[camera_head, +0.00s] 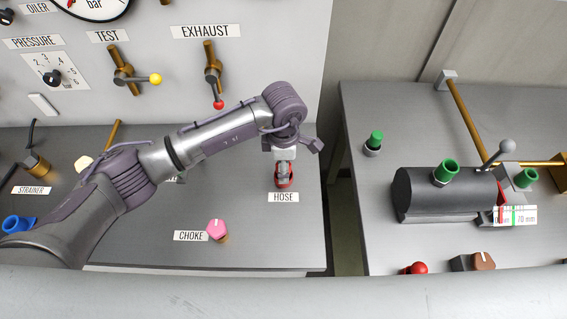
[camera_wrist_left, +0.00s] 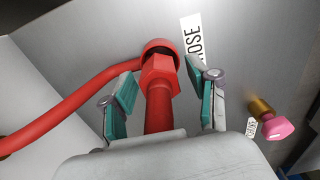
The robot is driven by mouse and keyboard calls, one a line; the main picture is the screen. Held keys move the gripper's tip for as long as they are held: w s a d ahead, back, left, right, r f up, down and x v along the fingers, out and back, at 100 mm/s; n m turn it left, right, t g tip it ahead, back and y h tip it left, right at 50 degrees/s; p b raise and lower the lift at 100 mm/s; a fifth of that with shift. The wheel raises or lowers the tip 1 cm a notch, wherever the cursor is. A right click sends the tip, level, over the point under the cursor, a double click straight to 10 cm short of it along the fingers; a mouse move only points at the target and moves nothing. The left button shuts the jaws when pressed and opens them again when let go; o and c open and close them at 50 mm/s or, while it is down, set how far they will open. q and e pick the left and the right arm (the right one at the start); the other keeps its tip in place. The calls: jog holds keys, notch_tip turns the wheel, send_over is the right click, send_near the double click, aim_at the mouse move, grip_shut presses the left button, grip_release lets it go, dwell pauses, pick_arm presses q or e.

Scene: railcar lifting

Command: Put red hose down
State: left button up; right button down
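The red hose (camera_wrist_left: 75,105) runs in from the left in the left wrist view and ends at a red fitting (camera_wrist_left: 160,78) with a hex part and a round collar. The fitting is at the grey bench surface beside the HOSE label (camera_wrist_left: 192,38). My left gripper (camera_wrist_left: 162,97) has its teal-padded fingers on either side of the fitting, with narrow gaps showing, so it looks open around it. In the head view the hose end (camera_head: 284,184) shows as a little red below my left gripper (camera_head: 284,168), just above the HOSE label (camera_head: 283,197); my wrist hides most of it. My right gripper is not in view.
A pink choke knob (camera_head: 217,230) stands left of and nearer than the hose spot. An exhaust lever (camera_head: 213,75) and a test lever (camera_head: 130,80) are on the back panel. A gap separates this bench (camera_head: 270,245) from the right table, which holds a dark cylinder (camera_head: 425,195).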

pick_arm(q)
jog(key=shift+r, duration=0.15)
notch_tip(320, 180, up, 11)
jog(key=b, duration=0.4)
jog(key=shift+r, duration=0.55)
jog(key=shift+f, duration=0.1)
